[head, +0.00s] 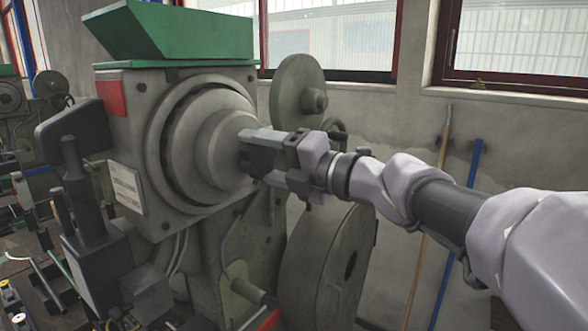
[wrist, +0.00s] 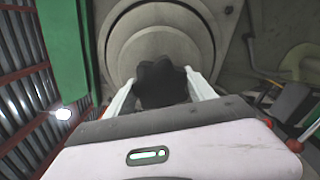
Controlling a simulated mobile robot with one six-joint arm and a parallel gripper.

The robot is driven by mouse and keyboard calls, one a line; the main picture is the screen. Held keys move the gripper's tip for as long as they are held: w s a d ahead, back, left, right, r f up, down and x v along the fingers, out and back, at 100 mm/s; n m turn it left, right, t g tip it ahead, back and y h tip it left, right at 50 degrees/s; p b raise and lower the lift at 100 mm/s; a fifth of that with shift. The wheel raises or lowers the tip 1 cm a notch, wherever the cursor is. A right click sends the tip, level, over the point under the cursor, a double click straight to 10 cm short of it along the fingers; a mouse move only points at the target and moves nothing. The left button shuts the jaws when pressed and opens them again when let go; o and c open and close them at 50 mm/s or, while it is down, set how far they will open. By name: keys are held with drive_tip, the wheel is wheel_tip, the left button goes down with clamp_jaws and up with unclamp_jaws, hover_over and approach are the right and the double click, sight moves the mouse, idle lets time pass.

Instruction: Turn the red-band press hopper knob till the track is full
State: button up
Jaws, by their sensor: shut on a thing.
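The press (head: 130,205) stands at the left in the head view, with a red patch (head: 110,97) at its upper left corner. A green hopper (head: 175,32) sits on top. A round grey hub (head: 215,140) faces my gripper. The dark lobed knob (head: 258,158) sits at the hub's centre; it also shows in the wrist view (wrist: 160,84). My gripper (head: 257,155) is shut on the knob, one finger on each side of it. In the wrist view the fingers (wrist: 162,88) flank the knob. I cannot make out the track or how full it is.
A large flywheel (head: 325,265) is below my arm and a smaller disc (head: 298,85) is behind it. A second press (head: 40,115) stands at the far left. A wooden pole (head: 430,210) and a blue pole (head: 458,230) lean on the wall. A bench with small parts is at lower left.

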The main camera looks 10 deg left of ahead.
drive_tip(key=shift+n+b, duration=1.45)
drive_tip(key=shift+n, duration=0.75)
drive_tip(key=o, duration=1.4)
drive_tip(key=p+v, duration=0.3)
drive_tip(key=v, duration=1.4)
drive_tip(key=shift+s+d, duration=0.15)
drive_tip(key=shift+d, duration=0.05)
